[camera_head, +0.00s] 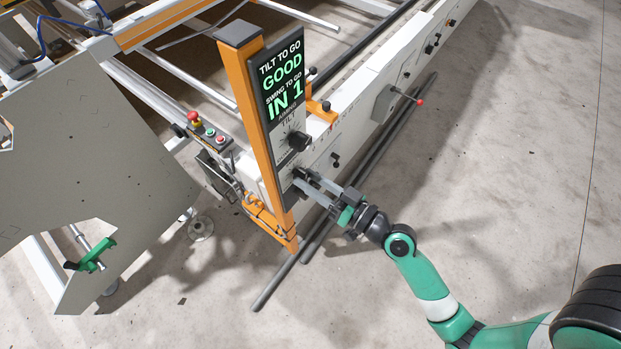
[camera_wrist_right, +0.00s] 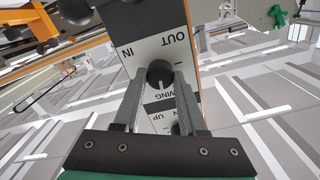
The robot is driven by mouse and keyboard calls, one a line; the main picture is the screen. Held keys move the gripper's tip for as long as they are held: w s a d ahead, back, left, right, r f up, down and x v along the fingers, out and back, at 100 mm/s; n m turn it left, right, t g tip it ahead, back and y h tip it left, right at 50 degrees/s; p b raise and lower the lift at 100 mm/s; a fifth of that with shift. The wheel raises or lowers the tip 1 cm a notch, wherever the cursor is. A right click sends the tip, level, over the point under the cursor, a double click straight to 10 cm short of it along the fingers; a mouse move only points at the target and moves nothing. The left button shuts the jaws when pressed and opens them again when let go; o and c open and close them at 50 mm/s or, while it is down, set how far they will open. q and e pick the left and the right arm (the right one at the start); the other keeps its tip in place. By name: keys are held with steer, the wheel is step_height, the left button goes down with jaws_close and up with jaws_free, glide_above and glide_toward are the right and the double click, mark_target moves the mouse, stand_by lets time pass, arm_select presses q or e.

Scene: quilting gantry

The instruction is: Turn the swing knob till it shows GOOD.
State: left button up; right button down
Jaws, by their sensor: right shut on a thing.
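The display (camera_head: 283,80) on the orange post reads "TILT TO GO GOOD" and, below it, "SWING TO GO IN 1". The tilt knob (camera_head: 298,141) is a dark knob under the display. The swing knob (camera_wrist_right: 160,74) is a dark round knob on a white plate marked IN and OUT, below the tilt knob. My right gripper (camera_wrist_right: 160,88) is shut on the swing knob, one finger on either side of it; in the head view the gripper (camera_head: 306,183) partly hides the knob. My left gripper is not in view.
A control box with a red stop button (camera_head: 194,117) stands left of the orange post (camera_head: 250,110). A lever with a red tip (camera_head: 420,102) sticks out of the white beam (camera_head: 385,75) to the right. Dark rails lie along the beam's foot. The concrete floor at right is clear.

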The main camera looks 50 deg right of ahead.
steer(key=shift+m+p, duration=0.45)
steer(key=shift+m, duration=1.75)
steer(key=shift+c, duration=2.3)
jaws_free()
steer(key=s+b, duration=0.3)
steer(key=s, duration=0.8)
steer(key=shift+s, duration=0.35)
steer(key=shift+d, duration=0.15)
